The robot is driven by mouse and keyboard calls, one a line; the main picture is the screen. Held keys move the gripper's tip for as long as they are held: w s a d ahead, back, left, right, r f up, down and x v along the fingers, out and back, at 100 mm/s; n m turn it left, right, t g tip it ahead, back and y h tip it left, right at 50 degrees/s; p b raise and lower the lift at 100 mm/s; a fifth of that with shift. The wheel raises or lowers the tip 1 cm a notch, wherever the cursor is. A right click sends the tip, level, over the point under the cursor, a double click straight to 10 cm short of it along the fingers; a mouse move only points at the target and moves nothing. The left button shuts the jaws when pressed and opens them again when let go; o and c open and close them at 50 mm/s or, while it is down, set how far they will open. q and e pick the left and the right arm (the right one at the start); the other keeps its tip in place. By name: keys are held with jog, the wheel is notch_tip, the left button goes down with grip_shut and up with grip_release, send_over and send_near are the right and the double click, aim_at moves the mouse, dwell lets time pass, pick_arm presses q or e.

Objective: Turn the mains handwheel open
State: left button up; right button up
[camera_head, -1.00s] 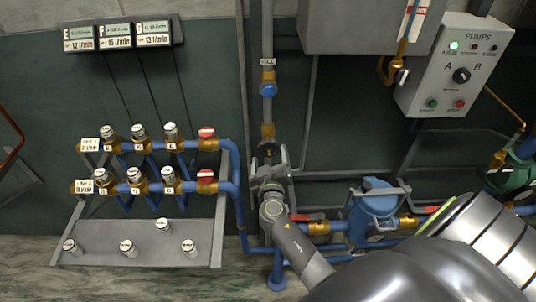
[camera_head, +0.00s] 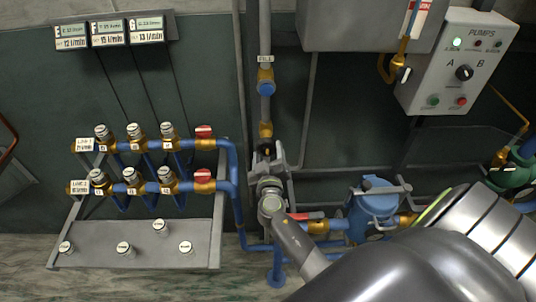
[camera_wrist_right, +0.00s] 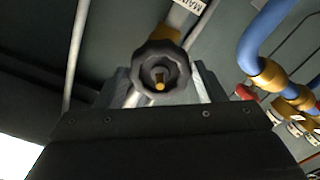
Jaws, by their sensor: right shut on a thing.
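The mains handwheel is a dark, lobed knob with a brass-coloured centre, seen between my right gripper's fingers in the right wrist view (camera_wrist_right: 160,70). In the head view the handwheel (camera_head: 266,149) is small and partly hidden by the gripper, on the vertical pipe below a brass fitting. My right gripper (camera_head: 267,163) reaches up to it from below right and is shut on it. In the wrist view the gripper's two fingers (camera_wrist_right: 161,88) stand on either side of the wheel. My left gripper is not in view.
A blue manifold with several white-capped valves and red handles (camera_head: 203,176) stands to the left. A blue strainer (camera_head: 374,197) and red lever (camera_head: 306,216) are close to my right arm. A pumps control box (camera_head: 460,65) hangs at upper right.

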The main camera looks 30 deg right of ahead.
jog(key=shift+n, duration=0.3)
jog(key=o, duration=0.7)
jog(key=shift+o, duration=1.3)
jog(key=shift+s+a+r, duration=0.1)
jog(key=shift+a, duration=0.05)
jog(key=shift+s+a+b, duration=0.2)
jog(key=shift+s+b, duration=0.2)
jog(key=shift+b, duration=0.05)
jog(key=b+v, duration=0.1)
jog(key=v, duration=0.5)
jog(key=shift+b, duration=0.4)
